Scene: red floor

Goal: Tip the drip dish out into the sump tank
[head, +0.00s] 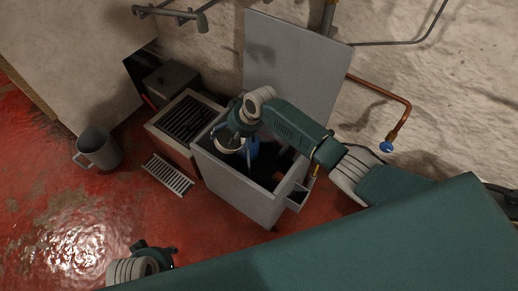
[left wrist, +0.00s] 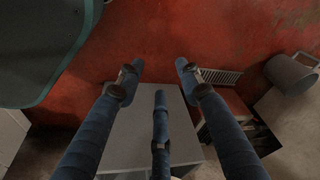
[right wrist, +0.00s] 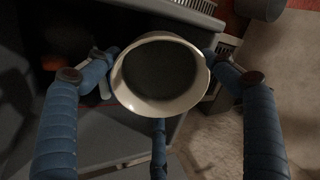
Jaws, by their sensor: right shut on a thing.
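The sump tank (head: 235,183) is a grey open-topped box in the middle of the head view, its dark inside showing. My right gripper (head: 238,135) is above the left part of its opening. It is shut on the drip dish (head: 228,147), a round cream-rimmed dish with a dark grey inside. In the right wrist view the dish (right wrist: 160,78) sits between the blue fingers, its mouth facing the camera. I cannot tell whether it holds liquid. My left gripper (head: 172,257) is low at the bottom left; in the left wrist view its fingers (left wrist: 158,75) are apart and empty.
A grey panel (head: 293,62) stands upright behind the tank. A slatted-top box (head: 185,118) is left of it, with a loose grate (head: 167,175) on the floor. A grey pail (head: 97,150) stands farther left. A copper pipe with a blue tap (head: 386,147) is at right.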

